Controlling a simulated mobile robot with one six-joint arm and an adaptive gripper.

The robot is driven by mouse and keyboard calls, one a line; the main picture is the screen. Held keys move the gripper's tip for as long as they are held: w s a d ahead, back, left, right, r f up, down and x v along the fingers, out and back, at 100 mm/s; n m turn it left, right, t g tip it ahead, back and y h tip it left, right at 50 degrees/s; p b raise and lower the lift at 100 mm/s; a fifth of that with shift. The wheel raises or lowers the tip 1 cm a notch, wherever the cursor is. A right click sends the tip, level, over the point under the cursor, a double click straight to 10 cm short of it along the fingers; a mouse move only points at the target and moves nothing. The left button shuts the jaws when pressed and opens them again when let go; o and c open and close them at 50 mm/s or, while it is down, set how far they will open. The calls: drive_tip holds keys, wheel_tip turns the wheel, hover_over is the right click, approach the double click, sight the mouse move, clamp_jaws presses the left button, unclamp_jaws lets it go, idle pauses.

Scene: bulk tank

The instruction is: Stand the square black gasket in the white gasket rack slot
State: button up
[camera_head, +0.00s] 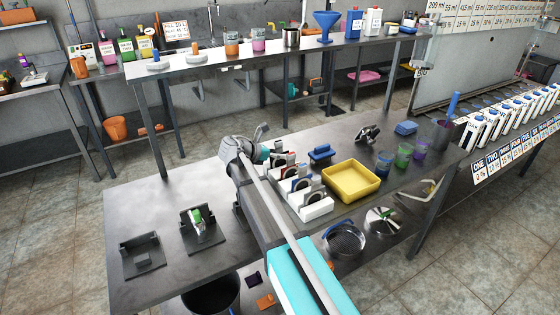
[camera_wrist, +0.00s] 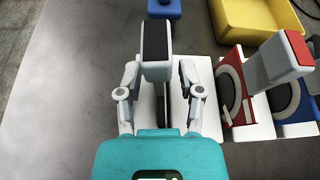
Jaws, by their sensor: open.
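My gripper (camera_wrist: 160,80) is open at the far end of the gasket rack (camera_wrist: 206,118), one finger on each side of a white upright piece (camera_wrist: 157,72) with a dark face. A thin dark edge (camera_wrist: 160,108) shows between the fingers, just below that piece. It may be the square black gasket seen edge-on; its shape and seating are hard to tell. In the head view my gripper's teal body (camera_head: 264,153) hides most of the white slot. The red (camera_wrist: 230,85) and blue (camera_wrist: 296,130) slots beside it hold round dark gaskets.
A yellow tray (camera_head: 351,181) stands beside the rack, with a blue-topped block (camera_head: 320,153) close by. Black stands (camera_head: 142,258) sit near the table's left edge, one with a green-topped item (camera_head: 198,219). Cups (camera_head: 403,155) stand to the right.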

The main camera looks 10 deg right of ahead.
idle(0.5)
clamp_jaws()
